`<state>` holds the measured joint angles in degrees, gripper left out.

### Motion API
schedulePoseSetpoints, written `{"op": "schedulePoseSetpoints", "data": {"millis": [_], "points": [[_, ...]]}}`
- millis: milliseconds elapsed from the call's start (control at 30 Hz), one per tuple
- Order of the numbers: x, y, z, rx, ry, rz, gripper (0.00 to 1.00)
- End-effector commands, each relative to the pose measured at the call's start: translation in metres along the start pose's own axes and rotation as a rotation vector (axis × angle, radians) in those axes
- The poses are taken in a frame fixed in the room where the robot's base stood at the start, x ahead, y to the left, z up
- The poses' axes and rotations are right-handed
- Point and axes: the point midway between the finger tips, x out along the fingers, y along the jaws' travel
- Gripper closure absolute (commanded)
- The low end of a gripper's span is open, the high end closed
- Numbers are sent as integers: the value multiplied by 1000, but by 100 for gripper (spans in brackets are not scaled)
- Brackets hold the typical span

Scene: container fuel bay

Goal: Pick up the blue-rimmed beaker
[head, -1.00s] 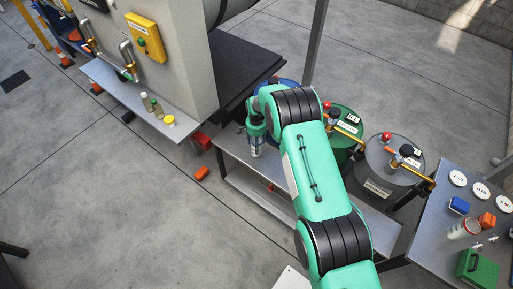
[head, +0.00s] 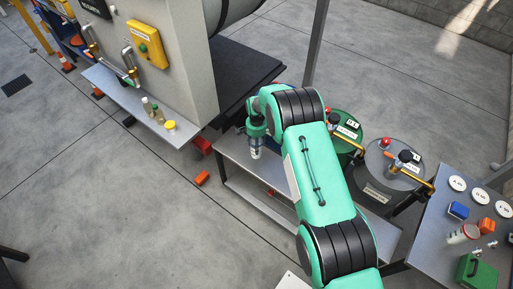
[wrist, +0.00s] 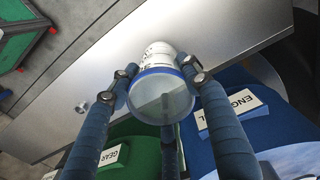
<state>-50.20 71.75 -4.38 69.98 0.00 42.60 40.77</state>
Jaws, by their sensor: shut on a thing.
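I cannot tell whether the beaker's base touches the bench.
Behind the bench stand a green drum (head: 347,148) and a grey drum (head: 385,180) with orange-handled pumps. A side table (head: 425,235) at right holds a jar, coloured boxes and labelled discs. An orange block (head: 202,178) lies on the floor. The left floor is mostly clear.

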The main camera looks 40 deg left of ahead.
Motion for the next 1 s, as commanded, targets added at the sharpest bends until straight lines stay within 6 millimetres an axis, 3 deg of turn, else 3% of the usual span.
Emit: {"op": "schedulePoseSetpoints", "data": {"millis": [700,1000], "points": [[-14,75,92,0,-2,1,78],[-16,96,118,0,-1,1,78]]}}
